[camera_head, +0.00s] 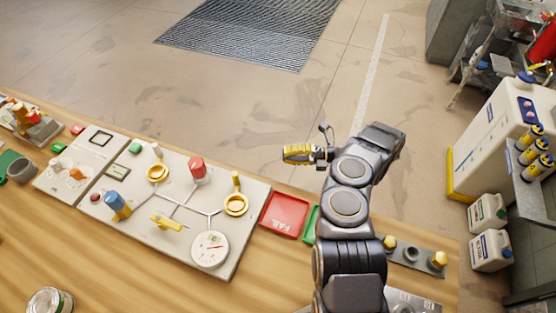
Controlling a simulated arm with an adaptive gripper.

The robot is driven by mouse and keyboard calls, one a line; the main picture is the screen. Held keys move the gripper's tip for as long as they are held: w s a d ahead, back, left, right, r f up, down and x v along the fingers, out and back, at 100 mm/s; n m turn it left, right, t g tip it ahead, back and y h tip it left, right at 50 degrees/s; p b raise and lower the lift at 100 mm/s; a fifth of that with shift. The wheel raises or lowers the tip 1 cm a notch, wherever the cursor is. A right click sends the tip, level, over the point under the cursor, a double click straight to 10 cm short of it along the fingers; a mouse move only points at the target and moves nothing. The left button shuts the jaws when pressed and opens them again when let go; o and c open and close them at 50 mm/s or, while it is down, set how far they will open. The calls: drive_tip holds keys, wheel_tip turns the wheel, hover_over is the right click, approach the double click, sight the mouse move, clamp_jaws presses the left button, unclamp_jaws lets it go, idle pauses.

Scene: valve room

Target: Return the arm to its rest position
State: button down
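My arm rises from the bottom of the head view and bends to the left beyond the bench's far edge. My gripper (299,153), with yellow and dark parts, is at the arm's end and points left. It appears above the floor, clear of the bench. Its fingers are small and seen from above, so I cannot tell whether they are open or shut, or whether anything is between them.
The wooden bench (130,271) holds a valve panel (110,219) with coloured knobs and a gauge (210,249). A red tray (285,214) lies beside the panel, near my arm. White containers (488,215) stand at the right. The floor (240,115) beyond is open.

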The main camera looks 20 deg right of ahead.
drive_tip(key=shift+w+d, duration=0.1)
drive_tip(key=shift+d, duration=0.25)
idle(0.3)
